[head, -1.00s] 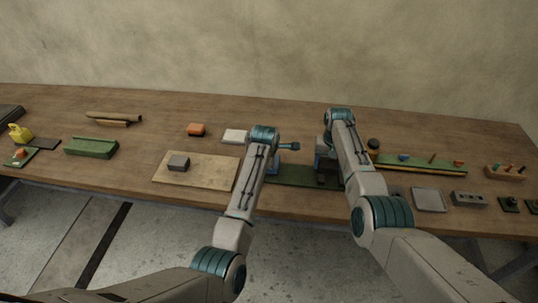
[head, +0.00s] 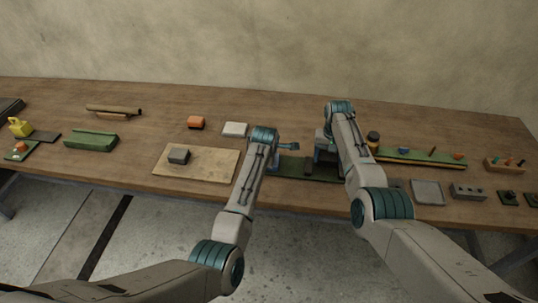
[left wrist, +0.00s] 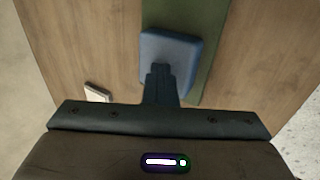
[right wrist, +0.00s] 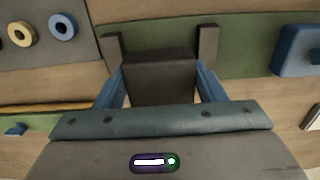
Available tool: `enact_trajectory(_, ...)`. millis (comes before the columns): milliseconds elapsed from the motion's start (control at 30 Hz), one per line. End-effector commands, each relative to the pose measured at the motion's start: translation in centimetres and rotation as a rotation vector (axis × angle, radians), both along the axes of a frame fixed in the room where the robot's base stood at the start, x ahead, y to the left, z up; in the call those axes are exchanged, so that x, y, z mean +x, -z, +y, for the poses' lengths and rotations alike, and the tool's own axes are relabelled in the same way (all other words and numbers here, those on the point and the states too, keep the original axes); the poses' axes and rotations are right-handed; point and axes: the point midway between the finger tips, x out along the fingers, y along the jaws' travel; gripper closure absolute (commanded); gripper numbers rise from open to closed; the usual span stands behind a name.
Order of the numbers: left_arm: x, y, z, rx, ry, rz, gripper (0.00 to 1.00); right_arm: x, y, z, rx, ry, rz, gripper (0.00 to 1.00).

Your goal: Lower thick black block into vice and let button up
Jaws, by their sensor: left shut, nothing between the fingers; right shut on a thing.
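The thick black block (right wrist: 158,80) is clamped between the blue fingers of my right gripper (right wrist: 160,90). In the right wrist view the two grey vice jaws (right wrist: 113,48) (right wrist: 207,45) stand apart, one on each side of the block's far end. I cannot tell how deep the block sits between them. In the head view my right gripper (head: 312,166) is over the green mat (head: 325,178), partly hidden by my arm. My left gripper (left wrist: 161,72) is shut and empty, its tips at the blue button (left wrist: 178,52); whether the button is pressed I cannot tell.
A wooden board with a grey block (head: 179,156) lies left of my left arm. On the right are a green strip with small parts (head: 425,156), a grey plate (head: 428,192) and a holed block (head: 468,191).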

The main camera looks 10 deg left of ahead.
Motion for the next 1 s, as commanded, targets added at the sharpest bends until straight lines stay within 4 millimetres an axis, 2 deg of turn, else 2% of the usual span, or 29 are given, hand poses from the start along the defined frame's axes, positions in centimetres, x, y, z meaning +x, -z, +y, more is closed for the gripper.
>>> enact_trajectory(1000,-0.2,0.4,0.0,0.0,0.0,0.009,1.0,0.1,4.1,0.0,0.0,0.0,-0.001,0.63)
